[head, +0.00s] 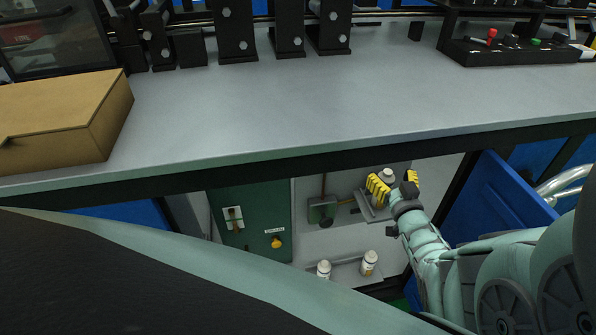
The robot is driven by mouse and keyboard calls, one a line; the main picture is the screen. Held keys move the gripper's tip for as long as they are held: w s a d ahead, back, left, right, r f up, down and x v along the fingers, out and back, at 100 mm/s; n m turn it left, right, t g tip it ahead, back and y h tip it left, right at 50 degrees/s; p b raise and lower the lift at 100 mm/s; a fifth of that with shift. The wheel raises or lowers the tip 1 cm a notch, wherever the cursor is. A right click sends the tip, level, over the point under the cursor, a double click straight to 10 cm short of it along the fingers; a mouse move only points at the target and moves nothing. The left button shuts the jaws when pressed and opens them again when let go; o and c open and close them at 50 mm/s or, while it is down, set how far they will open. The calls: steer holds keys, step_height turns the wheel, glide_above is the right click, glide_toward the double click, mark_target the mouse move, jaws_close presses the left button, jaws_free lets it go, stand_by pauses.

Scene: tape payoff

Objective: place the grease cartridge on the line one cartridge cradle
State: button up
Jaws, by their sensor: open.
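My gripper (394,187) is inside the open cabinet under the bench, its yellow-padded fingers apart. A pale grease cartridge (387,174) with a grey top shows between the fingers, upright at a small grey bracket (368,211) on the cabinet's back panel. The fingers hide part of it, and I cannot tell whether they touch it or how it sits on the bracket. Two more white cartridges stand on a lower shelf (345,273): one on the left (323,269) and one on the right (369,262). No line-one label is readable, so I cannot tell which holder is the line one cradle.
The bench top (300,110) overhangs the cabinet opening. A green panel (238,210) with a yellow knob (277,242) is left of the shelves. A green block with a pipe (322,208) is left of the bracket. A blue door (500,200) stands at the right.

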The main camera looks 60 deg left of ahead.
steer(key=p+v, duration=0.2)
steer(key=v, duration=0.8)
steer(key=shift+d, duration=0.2)
